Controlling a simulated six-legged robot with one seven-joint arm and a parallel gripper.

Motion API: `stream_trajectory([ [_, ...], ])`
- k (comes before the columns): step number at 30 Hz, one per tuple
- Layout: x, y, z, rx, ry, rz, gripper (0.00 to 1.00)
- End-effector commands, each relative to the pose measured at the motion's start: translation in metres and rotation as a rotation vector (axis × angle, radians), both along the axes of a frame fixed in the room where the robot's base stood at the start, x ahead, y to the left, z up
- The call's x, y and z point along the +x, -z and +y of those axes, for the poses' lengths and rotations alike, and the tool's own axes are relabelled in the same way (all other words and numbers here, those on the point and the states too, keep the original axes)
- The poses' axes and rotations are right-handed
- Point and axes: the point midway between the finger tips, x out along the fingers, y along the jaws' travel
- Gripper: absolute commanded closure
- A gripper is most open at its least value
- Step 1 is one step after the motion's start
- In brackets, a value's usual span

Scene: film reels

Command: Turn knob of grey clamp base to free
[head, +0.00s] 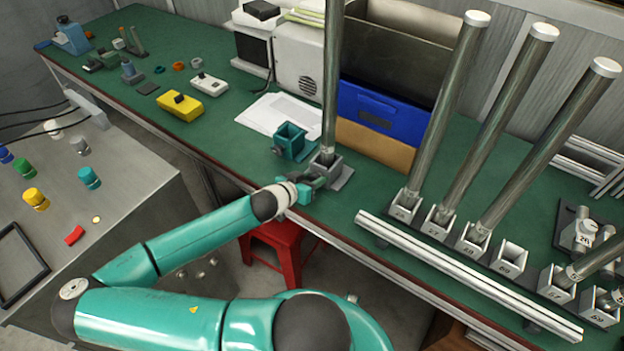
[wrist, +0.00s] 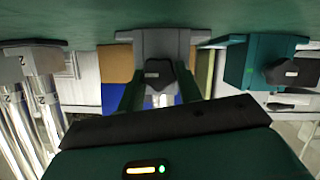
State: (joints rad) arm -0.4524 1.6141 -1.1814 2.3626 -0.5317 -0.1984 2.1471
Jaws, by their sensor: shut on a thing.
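The grey clamp base (head: 341,175) stands on the green bench near its front edge, with a tall metal tube (head: 331,80) upright in it. The wrist view is upside down and shows the grey base (wrist: 150,42) straight ahead. Its dark knob (wrist: 158,72) lies between the two fingers of my gripper (wrist: 160,88). My gripper (head: 318,183) reaches the base from the front left and is shut on the knob. In the head view, the gripper hides the knob. I cannot tell the knob's turn setting.
A teal clamp base (head: 289,141) stands close on the left; its black knob (wrist: 291,72) shows in the wrist view. Numbered holders with tubes (head: 470,235) stand to the right, behind a long metal rail (head: 450,270). A blue bin (head: 375,110) stands behind. A red stool (head: 280,240) is below.

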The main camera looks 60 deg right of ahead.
Motion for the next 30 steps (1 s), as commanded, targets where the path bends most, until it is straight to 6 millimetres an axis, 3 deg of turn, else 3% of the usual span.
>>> stream_trajectory([
  [11,0.0018,0.0009,0.0,0.028,0.0,0.165,0.88],
  [30,0.0057,0.0043,-0.0007,0.115,-0.001,0.727,0.88],
])
